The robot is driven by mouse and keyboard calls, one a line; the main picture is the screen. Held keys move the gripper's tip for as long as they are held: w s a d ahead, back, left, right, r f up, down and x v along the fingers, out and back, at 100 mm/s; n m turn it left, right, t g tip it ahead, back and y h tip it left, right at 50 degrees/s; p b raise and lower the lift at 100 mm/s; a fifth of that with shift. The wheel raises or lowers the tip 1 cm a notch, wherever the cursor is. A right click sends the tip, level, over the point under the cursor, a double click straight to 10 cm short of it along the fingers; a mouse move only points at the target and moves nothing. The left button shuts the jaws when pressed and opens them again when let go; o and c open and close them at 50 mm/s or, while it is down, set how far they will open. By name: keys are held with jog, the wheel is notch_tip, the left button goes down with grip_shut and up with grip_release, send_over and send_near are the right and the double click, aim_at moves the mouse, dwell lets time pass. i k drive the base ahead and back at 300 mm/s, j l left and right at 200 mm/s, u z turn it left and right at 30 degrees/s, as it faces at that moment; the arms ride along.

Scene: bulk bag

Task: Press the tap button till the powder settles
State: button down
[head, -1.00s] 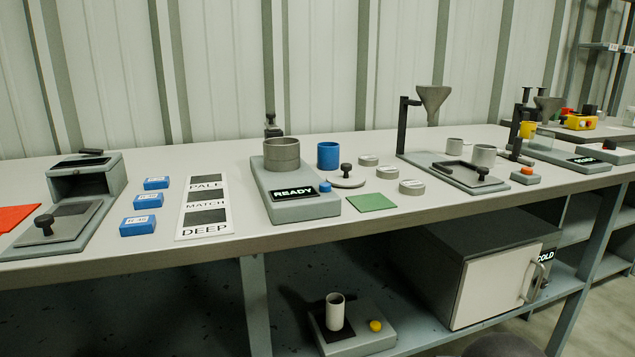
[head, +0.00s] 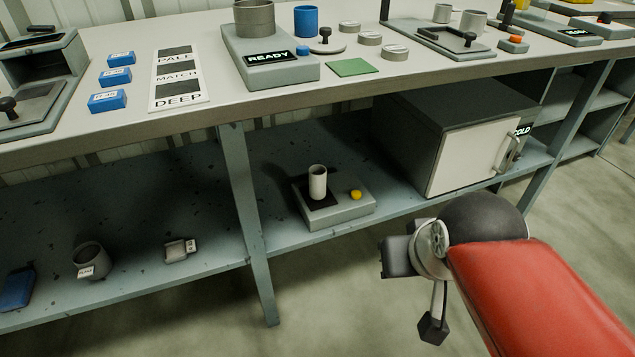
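A tapping unit (head: 345,212), a low grey box, sits on the lower shelf. Its round yellow button (head: 355,194) is on the right side of its top. A white cylinder (head: 317,183) stands upright on the black pad at its left. No powder can be made out in the cylinder. My gripper (head: 433,328) is small and partly turned away at the lower right, in front of the shelf. It is to the right of the tapping unit and apart from it. Whether its fingers are open or shut cannot be told, and nothing held shows.
The bench top (head: 210,118) overhangs the shelf. A bench leg (head: 247,205) stands left of the tapping unit, and a white-doored cabinet (head: 470,145) stands to its right. A mug (head: 92,262) is on the shelf at far left. The floor before the shelf is open.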

aim_at(356, 194)
jog(key=z, duration=1.2)
jog(key=k+j, duration=0.2)
jog(key=j, duration=0.2)
jog(key=k+j, duration=0.2)
jog(key=j, duration=0.2)
jog(key=k+j, duration=0.2)
jog(key=j, duration=0.2)
jog(key=k+j, duration=0.15)
jog(key=j, duration=0.25)
jog(key=i+j, duration=0.35)
